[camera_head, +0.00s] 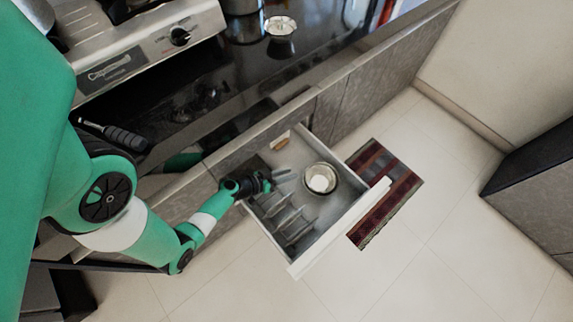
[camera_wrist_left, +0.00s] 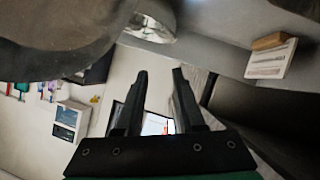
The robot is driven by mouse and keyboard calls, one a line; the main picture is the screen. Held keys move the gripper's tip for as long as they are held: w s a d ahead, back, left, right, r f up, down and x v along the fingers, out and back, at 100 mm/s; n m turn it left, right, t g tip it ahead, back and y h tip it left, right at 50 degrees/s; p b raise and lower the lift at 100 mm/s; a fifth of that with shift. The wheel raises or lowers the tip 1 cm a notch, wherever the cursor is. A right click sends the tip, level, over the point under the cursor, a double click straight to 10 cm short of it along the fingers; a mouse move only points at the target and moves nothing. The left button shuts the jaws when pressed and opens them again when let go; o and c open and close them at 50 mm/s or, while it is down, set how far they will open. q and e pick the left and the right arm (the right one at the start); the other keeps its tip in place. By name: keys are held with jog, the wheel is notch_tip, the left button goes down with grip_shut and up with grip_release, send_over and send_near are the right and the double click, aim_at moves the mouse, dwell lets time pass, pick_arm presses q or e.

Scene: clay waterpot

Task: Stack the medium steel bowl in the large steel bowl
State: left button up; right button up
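A round steel bowl (camera_head: 334,184) sits in the open drawer, with a smaller pale round shape inside it that may be another bowl. A second shiny steel bowl (camera_head: 280,24) stands on the dark counter at the top. Which is medium and which large is not clear. My left gripper (camera_head: 274,181) is low at the drawer, left of the drawer's bowl and apart from it. In the left wrist view its fingers (camera_wrist_left: 160,72) are spread with nothing between them. A shiny rounded metal piece (camera_wrist_left: 150,27) shows above the fingers there. My right gripper is out of view.
The open drawer (camera_head: 350,212) has several upright dividers (camera_head: 285,217) and a small wooden piece (camera_head: 279,142). A stove (camera_head: 150,40) is at upper left. A striped rug (camera_head: 388,190) lies right of the drawer. The tiled floor (camera_head: 420,260) is clear.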

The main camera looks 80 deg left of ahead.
pick_arm(q)
jog(key=shift+s+d, duration=0.1)
